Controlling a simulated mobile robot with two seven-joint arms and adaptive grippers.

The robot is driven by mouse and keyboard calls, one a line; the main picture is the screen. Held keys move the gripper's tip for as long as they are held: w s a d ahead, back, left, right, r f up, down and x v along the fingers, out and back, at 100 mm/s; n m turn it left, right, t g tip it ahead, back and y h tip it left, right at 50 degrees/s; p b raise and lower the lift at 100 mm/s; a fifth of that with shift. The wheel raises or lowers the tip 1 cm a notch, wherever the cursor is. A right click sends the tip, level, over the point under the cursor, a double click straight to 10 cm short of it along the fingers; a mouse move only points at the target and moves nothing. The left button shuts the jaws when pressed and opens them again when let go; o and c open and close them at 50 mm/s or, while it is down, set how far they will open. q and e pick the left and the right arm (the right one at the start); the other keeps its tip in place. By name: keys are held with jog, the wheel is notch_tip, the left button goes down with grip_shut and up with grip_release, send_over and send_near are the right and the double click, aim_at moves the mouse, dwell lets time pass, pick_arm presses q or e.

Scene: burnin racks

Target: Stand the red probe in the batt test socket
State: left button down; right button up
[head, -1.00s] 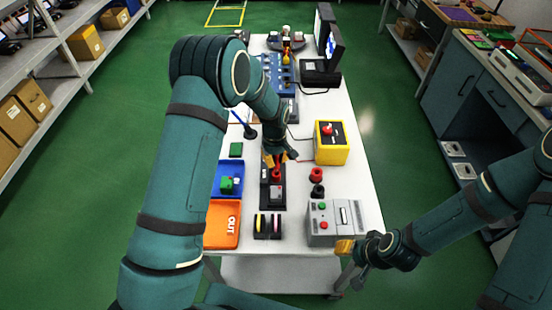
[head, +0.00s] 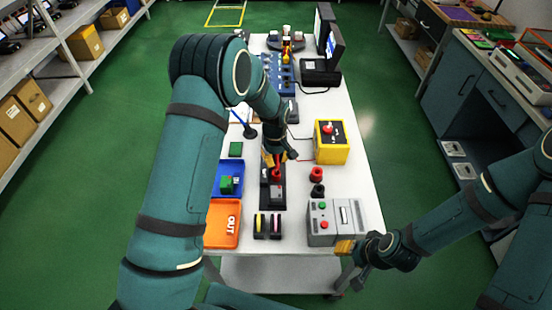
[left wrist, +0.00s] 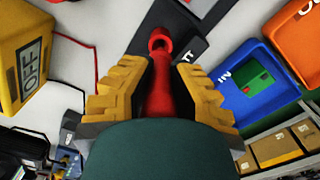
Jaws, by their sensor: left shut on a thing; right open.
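My left gripper (head: 274,161) is shut on the red probe (left wrist: 160,92), which sits between its yellow fingers in the left wrist view. The gripper is above a black test block (head: 265,196) on the table. In the left wrist view a red ring (left wrist: 160,40) shows on the dark block with partly hidden lettering ending in "TT" (left wrist: 184,57). The probe's far end lines up with this ring, but I cannot tell whether it is seated or just above. My right gripper (head: 352,249) is open and empty at the table's front right.
A yellow box (head: 331,152) and a grey button box (head: 322,233) stand to the right. Red (head: 316,174) and black (head: 317,190) round pieces stand between. Blue (head: 219,190) and orange (head: 213,224) trays lie to the left.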

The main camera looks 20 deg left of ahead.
aim_at(276, 165)
pick_arm(q)
jog(key=shift+f+b, duration=1.25)
jog(key=shift+f, duration=0.45)
jog(key=c, duration=1)
grip_release()
notch_tip(276, 165, up, 12)
jog(key=shift+a, duration=0.1)
dwell(0.4)
